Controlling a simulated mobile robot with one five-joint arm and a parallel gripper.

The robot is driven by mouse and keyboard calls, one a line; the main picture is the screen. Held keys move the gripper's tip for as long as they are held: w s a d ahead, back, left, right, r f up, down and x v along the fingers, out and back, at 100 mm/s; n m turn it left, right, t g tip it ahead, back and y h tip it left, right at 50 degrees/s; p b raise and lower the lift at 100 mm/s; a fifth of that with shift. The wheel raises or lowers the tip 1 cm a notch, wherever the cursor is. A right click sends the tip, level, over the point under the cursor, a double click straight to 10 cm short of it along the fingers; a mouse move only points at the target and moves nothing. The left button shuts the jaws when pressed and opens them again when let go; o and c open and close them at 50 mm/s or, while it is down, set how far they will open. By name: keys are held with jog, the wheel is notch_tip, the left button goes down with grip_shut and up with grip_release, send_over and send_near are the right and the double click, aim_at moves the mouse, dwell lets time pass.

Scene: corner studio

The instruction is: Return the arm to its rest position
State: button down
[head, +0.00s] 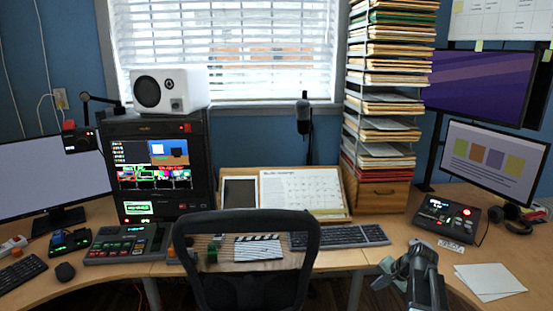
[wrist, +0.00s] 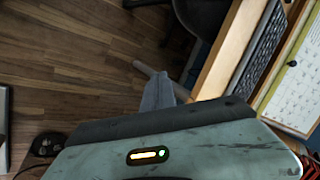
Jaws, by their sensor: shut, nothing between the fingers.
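My arm (head: 425,275) is at the lower right of the head view, in front of the desk edge and folded close. In the wrist view my gripper (wrist: 157,90) shows as a grey, narrow pair of fingers closed together, with nothing held. It points over the wooden floor (wrist: 75,70), apart from the desk edge. The pale wrist housing (wrist: 170,157), with a small lit indicator, fills the lower part of that view.
A black office chair (head: 245,240) stands left of my arm. A tall folder stack (head: 388,85) stands behind. Floor is open at left in the wrist view.

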jog(key=s+a+f+n+g+h, duration=0.1)
jog(key=s+a+f+n+g, duration=0.15)
jog(key=s+a+n, duration=0.65)
jog(key=s+a+f+n+g+h, duration=0.1)
jog(key=s+a+g+h, duration=0.3)
jog(key=a, duration=1)
notch_tip(320, 180, up, 14)
jog(key=y+p, duration=0.2)
jog(key=p, duration=1.1)
jog(key=shift+s+t+p, duration=0.3)
jog(key=shift+s+t, duration=0.05)
jog(key=shift+t, duration=0.1)
